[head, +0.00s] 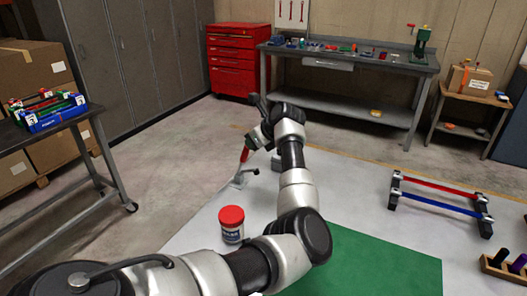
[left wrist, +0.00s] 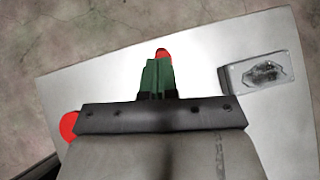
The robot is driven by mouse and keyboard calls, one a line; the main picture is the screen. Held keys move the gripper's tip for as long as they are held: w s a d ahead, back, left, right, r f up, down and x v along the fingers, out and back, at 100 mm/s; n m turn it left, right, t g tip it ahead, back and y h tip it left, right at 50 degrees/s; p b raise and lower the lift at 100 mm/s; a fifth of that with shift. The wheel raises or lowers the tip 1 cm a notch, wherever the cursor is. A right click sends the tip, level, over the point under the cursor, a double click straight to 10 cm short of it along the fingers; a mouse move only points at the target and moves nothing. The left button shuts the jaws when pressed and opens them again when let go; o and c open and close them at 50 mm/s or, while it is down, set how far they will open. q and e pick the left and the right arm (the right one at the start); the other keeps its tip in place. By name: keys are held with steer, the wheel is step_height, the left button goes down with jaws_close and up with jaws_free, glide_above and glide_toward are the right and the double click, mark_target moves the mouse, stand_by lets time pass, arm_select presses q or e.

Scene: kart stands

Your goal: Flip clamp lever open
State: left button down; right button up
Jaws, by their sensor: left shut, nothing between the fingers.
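The clamp (head: 239,181) stands on the pale floor mat, with a red-handled lever (head: 244,156) rising steeply from its base. My left gripper (head: 254,140) is shut and empty at the top of the red handle. It looks very close to the handle, but I cannot tell whether they touch. In the left wrist view, the closed green and dark fingers (left wrist: 157,75) have a small red tip (left wrist: 162,53) just beyond them; most of the clamp is hidden there. My right gripper is not in view.
A red-lidded jar (head: 231,226) stands left of my forearm. A grey plate with a dark patch (left wrist: 258,73) lies right of the fingers. A red-and-blue bar stand (head: 440,200) is at right. A workbench (head: 350,62) and red drawer cabinet (head: 237,62) stand behind.

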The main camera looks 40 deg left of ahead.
mark_target(243, 153)
arm_select(q)
steer(key=shift+s+a+h, duration=0.3)
steer(key=shift+a+h, duration=0.4)
steer(key=shift+a, duration=0.2)
steer(key=shift+s+a+b, duration=0.25)
steer(key=shift+a+b, duration=0.4)
steer(key=shift+a, duration=0.25)
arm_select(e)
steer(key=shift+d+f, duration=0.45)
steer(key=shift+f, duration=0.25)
arm_select(q)
steer(key=shift+r, duration=0.1)
steer(key=shift+w+d, duration=0.1)
